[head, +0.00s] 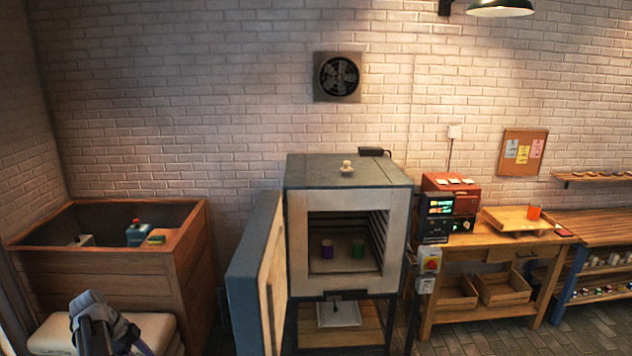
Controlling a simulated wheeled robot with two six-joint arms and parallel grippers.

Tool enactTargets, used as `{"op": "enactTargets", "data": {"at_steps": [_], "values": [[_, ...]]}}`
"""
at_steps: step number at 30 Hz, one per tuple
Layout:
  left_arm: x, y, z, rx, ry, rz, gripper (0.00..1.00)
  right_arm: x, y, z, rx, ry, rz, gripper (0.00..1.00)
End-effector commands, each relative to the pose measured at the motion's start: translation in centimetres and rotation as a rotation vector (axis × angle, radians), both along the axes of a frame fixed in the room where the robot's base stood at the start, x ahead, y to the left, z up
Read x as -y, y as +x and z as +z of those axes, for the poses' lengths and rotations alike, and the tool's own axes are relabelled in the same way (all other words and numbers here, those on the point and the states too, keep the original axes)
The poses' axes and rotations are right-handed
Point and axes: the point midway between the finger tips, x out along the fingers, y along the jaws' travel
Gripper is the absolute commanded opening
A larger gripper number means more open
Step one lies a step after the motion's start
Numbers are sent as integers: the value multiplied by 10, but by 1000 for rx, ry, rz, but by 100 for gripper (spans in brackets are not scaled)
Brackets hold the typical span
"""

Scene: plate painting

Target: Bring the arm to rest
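A grey and dark jointed piece (100,322), which looks like part of my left arm, shows at the bottom left in the head view. No gripper fingertips can be made out on it. My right arm and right gripper are out of the picture. The kiln (347,225) stands in the middle with its blue-edged door (258,280) swung open to the left.
Shelves (600,262) are far right. Tiled floor (490,338) is clear at lower right.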

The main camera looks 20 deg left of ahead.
Motion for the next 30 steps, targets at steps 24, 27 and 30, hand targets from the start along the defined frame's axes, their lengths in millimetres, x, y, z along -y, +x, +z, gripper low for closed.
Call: {"op": "enactTargets", "data": {"at_steps": [24, 27, 30], "values": [[191, 78, -73, -238, 44, 133, 55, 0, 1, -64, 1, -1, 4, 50], [246, 85, -93, -290, 79, 180, 55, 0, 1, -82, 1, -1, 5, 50], [299, 86, -111, -331, 121, 234, 55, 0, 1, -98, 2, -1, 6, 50]]}}
